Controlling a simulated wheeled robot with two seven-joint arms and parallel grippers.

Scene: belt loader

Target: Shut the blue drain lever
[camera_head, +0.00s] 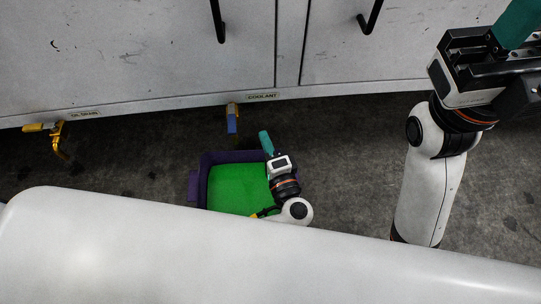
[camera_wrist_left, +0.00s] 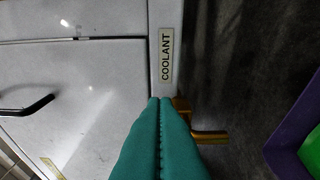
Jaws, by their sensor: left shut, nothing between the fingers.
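The blue drain lever (camera_head: 232,125) hangs at the brass coolant valve (camera_head: 231,109), below the COOLANT label (camera_head: 262,97) on the cabinet's lower edge. In the left wrist view the brass valve (camera_wrist_left: 208,137) shows just right of my teal fingertips; the blue lever cannot be made out there. My left gripper (camera_head: 265,140) is shut and empty, beside the purple bin and to the lower right of the lever, apart from it in the head view. My right gripper (camera_head: 516,24) is raised at the upper right; its fingers are cut off by the picture edge.
A purple bin (camera_head: 193,186) with a bright green inside stands on the dark floor below the valve. A yellow oil drain valve (camera_head: 57,138) is at the far left. Black cabinet handles (camera_head: 218,22) are above. Floor right of the bin is clear.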

